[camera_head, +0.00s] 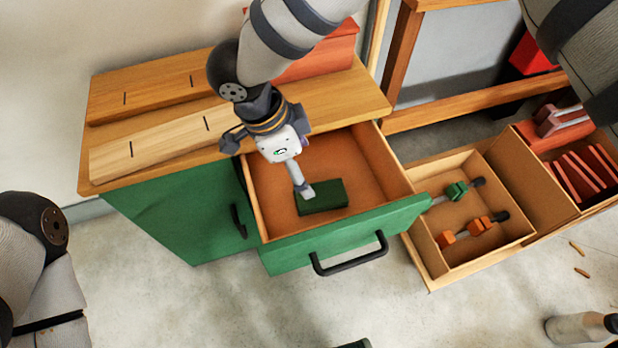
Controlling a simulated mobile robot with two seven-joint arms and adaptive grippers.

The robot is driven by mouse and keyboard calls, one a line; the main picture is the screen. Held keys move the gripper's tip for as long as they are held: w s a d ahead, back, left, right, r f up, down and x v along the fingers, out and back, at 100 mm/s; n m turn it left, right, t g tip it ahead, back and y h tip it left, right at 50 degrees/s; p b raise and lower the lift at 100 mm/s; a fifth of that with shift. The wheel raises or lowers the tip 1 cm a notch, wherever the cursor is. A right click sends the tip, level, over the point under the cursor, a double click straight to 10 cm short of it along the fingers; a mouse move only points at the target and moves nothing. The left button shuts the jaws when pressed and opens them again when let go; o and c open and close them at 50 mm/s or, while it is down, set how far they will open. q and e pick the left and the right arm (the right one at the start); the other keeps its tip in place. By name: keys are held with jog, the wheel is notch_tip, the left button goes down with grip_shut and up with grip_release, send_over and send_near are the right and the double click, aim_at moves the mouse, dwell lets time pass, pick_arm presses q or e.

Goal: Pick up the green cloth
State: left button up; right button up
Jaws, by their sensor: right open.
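The green cloth (323,197) shows as a dark green, block-like folded piece lying flat in the open drawer (377,170) of the green cabinet. My right gripper (303,188) reaches down from above into the drawer. Its slim grey tip is at the left end of the cloth and overlaps its edge in the picture. I cannot tell whether it touches. The right gripper is open; its second finger is not clearly seen. Part of my left arm is at the left edge, with its gripper out of view.
The drawer front has a black handle (350,256). The wooden cabinet top (340,95) is behind my right gripper. To the right, a wooden crate (437,277) holds green and orange tools. Another compartment holds red slats (585,170). The grey floor in front is mostly clear.

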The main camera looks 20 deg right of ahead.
aim_at(320, 193)
jog(key=b+x, duration=0.1)
jog(key=x, duration=1.1)
jog(key=shift+d+b, duration=0.15)
jog(key=shift+b, duration=0.2)
jog(key=c, duration=1.2)
